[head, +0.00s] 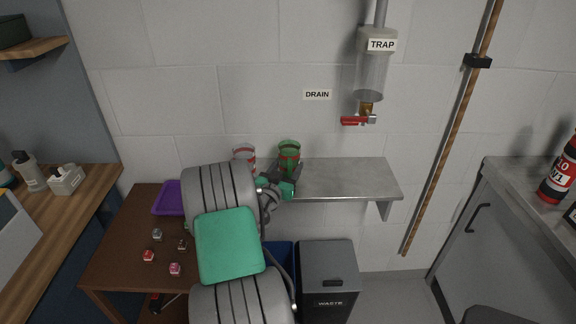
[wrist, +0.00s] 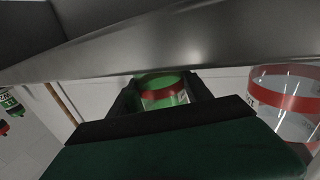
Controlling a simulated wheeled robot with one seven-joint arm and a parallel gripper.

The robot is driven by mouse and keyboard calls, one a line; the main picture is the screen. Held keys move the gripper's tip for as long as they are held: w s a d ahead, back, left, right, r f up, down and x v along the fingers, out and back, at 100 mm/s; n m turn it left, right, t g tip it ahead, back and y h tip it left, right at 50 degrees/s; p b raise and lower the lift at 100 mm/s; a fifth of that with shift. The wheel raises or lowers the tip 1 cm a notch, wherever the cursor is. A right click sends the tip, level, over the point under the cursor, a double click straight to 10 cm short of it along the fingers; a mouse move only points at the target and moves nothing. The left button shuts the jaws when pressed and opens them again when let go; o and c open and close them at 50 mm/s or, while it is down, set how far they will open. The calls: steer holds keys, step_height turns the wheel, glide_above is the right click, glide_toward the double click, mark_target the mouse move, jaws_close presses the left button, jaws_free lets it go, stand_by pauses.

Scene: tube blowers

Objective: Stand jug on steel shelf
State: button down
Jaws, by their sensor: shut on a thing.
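A green see-through jug (head: 289,152) with a red band is at the left part of the steel shelf (head: 350,178). My gripper (head: 284,182) is at the jug's lower front. In the wrist view the green jug (wrist: 160,92) is between the two dark fingers, and my gripper (wrist: 165,98) is shut on it. The jug looks upright. I cannot tell whether its base touches the shelf. A clear jug (head: 244,152) with a red band stands left of it, partly behind my arm; it also shows in the wrist view (wrist: 285,100), apart from my gripper.
The right part of the shelf is clear. A clear TRAP cylinder (head: 371,75) with a red-handled valve (head: 358,120) hangs above it. A brown pole (head: 450,135) leans further right. A grey waste bin (head: 328,275) and a brown table (head: 120,250) with several small items are below.

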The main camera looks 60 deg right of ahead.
steer(key=shift+r, duration=0.1)
steer(key=shift+f+b, duration=0.25)
steer(key=shift+b, duration=0.15)
steer(key=shift+c, duration=2.4)
jaws_free()
steer(key=shift+r, duration=0.1)
